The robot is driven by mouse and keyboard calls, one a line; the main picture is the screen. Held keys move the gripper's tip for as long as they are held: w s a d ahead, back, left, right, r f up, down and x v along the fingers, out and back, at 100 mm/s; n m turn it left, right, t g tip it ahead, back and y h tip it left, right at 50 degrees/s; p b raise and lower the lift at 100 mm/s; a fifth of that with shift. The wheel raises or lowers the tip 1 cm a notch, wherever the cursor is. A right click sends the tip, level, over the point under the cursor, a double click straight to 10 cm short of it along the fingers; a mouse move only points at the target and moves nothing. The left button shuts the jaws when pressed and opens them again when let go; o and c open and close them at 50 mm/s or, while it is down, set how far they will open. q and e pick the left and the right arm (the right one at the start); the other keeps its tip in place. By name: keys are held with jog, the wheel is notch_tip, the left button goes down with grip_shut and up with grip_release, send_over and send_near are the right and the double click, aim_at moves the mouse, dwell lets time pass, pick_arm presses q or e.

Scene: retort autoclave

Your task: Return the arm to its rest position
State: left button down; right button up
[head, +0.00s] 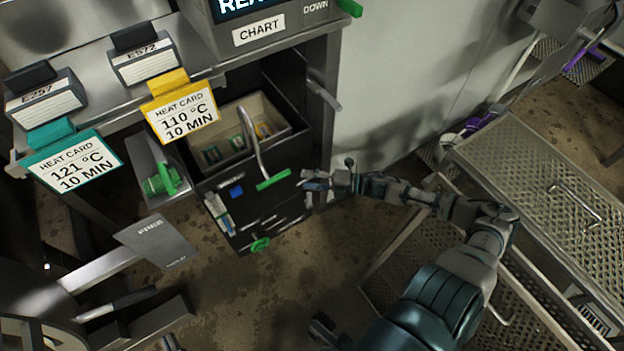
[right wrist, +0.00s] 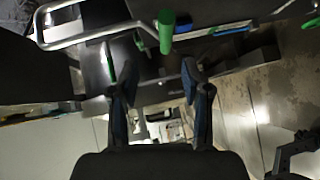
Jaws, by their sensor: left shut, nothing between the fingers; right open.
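My right arm reaches in from the lower right of the head view. Its gripper (head: 312,182) is beside the open dark bin, just right of the bin's curved handle with a green grip (head: 274,180). In the right wrist view the gripper (right wrist: 157,80) is open, its two fingers apart with nothing held. The green grip (right wrist: 166,32) shows beyond the fingertips, not between them.
The dark bin (head: 286,166) holds small packs. Yellow (head: 182,112) and teal (head: 75,165) heat cards hang from the counter edge at left. A perforated metal cart (head: 560,170) stands right of my arm. Brown floor lies open below the bin.

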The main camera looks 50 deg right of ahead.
pick_arm(q)
jog(key=shift+d, duration=0.2)
pick_arm(e)
jog(key=shift+s+d, duration=0.25)
jog(key=shift+d, duration=0.05)
pick_arm(q)
jog(key=shift+d, duration=0.15)
